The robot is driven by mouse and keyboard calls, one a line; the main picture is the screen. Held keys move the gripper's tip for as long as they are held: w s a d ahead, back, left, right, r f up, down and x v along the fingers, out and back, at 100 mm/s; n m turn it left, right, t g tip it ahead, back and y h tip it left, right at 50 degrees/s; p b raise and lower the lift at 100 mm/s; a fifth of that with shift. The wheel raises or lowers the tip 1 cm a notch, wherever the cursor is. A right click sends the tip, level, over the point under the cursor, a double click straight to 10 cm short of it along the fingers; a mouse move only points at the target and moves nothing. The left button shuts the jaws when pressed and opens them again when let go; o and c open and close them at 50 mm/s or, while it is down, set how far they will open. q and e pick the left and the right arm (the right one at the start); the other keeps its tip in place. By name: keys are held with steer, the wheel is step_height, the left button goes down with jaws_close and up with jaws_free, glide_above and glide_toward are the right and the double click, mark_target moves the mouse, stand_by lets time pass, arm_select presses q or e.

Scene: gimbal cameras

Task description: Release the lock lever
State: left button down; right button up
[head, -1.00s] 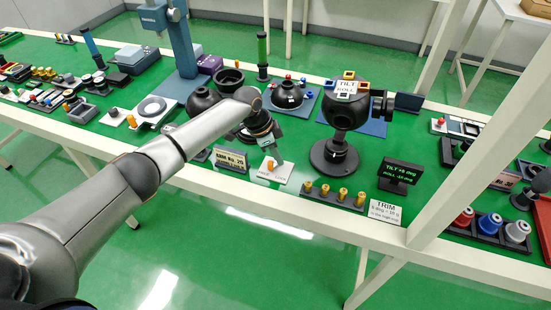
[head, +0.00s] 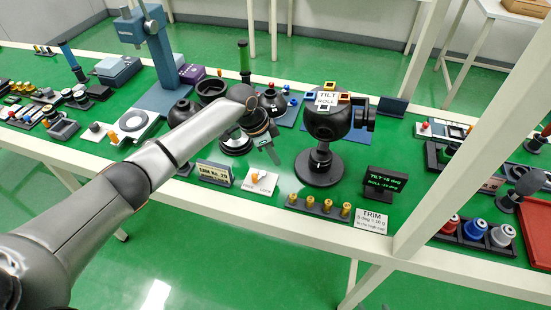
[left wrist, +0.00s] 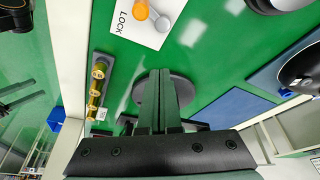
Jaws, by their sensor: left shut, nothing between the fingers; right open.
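The lock lever (head: 256,178) is a small orange-tipped lever on a white plate (head: 267,186) near the front of the green table. In the left wrist view the lever (left wrist: 142,10) is at the top edge, its orange end to the left of a grey round part, and the plate (left wrist: 126,32) reads LOCK. My left gripper (head: 275,157) is above and just behind the plate, apart from the lever. Its fingers (left wrist: 166,78) are shut with nothing between them, to the lower right of the lever in the wrist view. My right gripper is not in view.
A black gimbal ball (head: 326,122) on a round base stands right of the plate. A row of brass weights (head: 318,207), a TRIM card (head: 372,221) and a tilt display (head: 386,183) are near the front edge. A name sign (head: 214,174) stands left of the plate.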

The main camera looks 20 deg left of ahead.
arm_select(q)
steer(key=v, duration=0.6)
steer(key=shift+s+r, duration=0.2)
steer(key=shift+s, duration=0.2)
